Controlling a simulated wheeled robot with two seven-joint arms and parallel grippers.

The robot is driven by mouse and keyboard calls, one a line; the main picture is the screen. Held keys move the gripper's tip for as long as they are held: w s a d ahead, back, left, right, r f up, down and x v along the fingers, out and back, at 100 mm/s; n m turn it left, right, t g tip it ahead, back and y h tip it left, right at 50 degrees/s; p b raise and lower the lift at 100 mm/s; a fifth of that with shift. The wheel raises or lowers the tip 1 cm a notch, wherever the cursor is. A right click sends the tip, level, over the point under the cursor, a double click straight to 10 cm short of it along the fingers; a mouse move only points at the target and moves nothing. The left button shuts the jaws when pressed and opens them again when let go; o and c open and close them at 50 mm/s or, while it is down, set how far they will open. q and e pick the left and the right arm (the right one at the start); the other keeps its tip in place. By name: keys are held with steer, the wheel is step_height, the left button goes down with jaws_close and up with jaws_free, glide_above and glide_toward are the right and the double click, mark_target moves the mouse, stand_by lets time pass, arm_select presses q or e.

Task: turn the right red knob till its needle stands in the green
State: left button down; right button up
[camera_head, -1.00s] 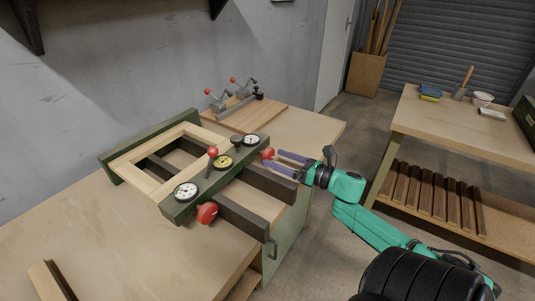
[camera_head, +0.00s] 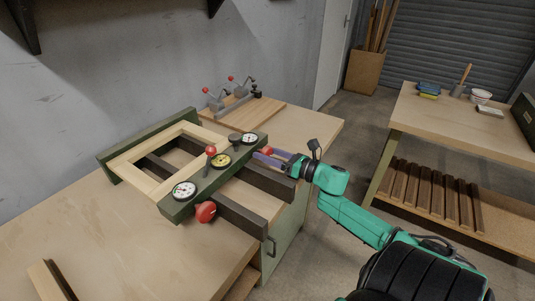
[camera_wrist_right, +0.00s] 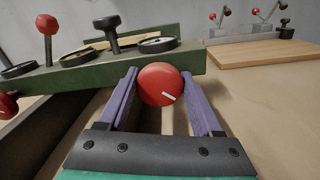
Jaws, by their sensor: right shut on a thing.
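The right red knob (camera_head: 267,151) sits at the right end of the green press bar (camera_head: 232,166). It also shows in the right wrist view (camera_wrist_right: 160,84), round, with a white mark at its lower right. My right gripper (camera_head: 262,156) has its purple fingers on either side of this knob and is shut on it. The right gauge (camera_head: 249,138) has a white dial on top of the bar near the knob. In the wrist view the gauge (camera_wrist_right: 158,43) is seen edge-on; its needle and green zone are too small to read. My left gripper is out of view.
A left red knob (camera_head: 205,212) and left white gauge (camera_head: 185,190) are on the same bar, with a yellow gauge (camera_head: 221,160) and a red-topped lever (camera_head: 211,151) between. Dark rails (camera_head: 240,217) stick out in front. A clamp board (camera_head: 246,113) lies behind.

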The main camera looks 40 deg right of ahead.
steer(key=m+p, duration=0.1)
steer(key=m, duration=0.5)
steer(key=shift+d+p, duration=0.1)
steer(key=shift+p, duration=0.2)
steer(key=m+p, duration=0.2)
steer(key=m, duration=0.4)
steer(key=m+p, duration=0.1)
steer(key=m, duration=0.2)
steer(key=m+p, duration=0.1)
steer(key=m, duration=0.2)
steer(key=shift+m+t+h+p, duration=0.3)
steer(key=shift+h+p, duration=0.1)
steer(key=m+p, duration=0.1)
steer(key=m, duration=0.3)
steer(key=shift+f+p, duration=0.15)
steer(key=shift+p, duration=0.2)
steer(key=shift+f+m+p, duration=0.1)
steer(key=shift+m+p, duration=0.2)
steer(key=shift+m, duration=0.6)
